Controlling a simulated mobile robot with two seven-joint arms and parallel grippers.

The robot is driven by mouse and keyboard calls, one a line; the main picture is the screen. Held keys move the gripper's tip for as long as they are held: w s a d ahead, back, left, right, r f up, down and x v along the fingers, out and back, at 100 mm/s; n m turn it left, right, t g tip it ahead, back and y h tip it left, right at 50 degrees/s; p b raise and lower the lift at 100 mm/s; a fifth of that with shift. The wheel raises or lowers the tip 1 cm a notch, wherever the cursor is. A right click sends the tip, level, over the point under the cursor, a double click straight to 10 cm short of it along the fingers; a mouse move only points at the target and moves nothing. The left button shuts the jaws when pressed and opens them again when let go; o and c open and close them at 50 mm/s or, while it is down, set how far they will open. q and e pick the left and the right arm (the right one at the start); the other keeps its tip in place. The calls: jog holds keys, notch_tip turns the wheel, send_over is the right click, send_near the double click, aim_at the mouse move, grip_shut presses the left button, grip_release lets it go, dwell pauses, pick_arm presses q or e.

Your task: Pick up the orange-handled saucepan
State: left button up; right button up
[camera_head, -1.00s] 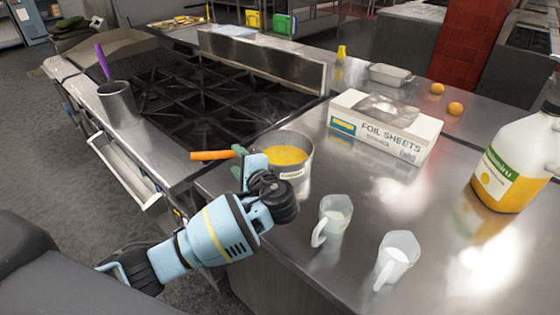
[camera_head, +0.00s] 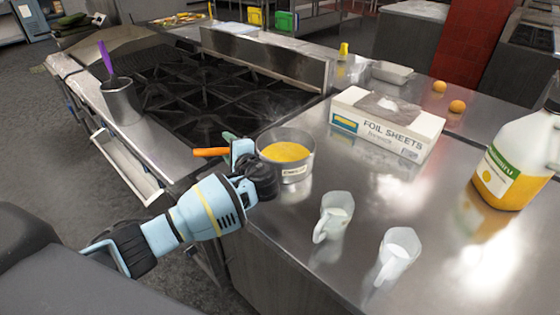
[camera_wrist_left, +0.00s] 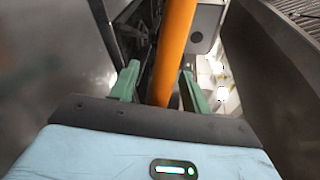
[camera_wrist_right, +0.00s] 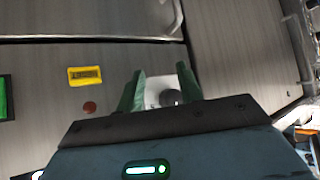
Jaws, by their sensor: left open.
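The saucepan (camera_head: 286,152) stands on the steel counter beside the stove, with yellow-orange contents and a label on its side. Its orange handle (camera_head: 211,152) points left, past the counter edge. My left gripper (camera_head: 232,145) is at the handle, just left of the pan. In the left wrist view, the orange handle (camera_wrist_left: 174,50) runs between the two green fingers (camera_wrist_left: 158,88), which are open with gaps beside it. My right gripper (camera_wrist_right: 159,90) is not in the head view; in the right wrist view its fingers stand apart, with nothing clearly held between them.
A foil sheets box (camera_head: 386,124) stands right of the pan. Two clear jugs (camera_head: 333,217) stand near the front edge, and a large juice bottle (camera_head: 513,165) is at the right. A stove (camera_head: 205,95) lies behind, with a steel pot (camera_head: 122,103) at its left.

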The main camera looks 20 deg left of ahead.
pick_arm(q)
grip_shut()
jog(key=shift+f, duration=0.1)
dwell(1.2)
jog(key=shift+r, duration=0.2)
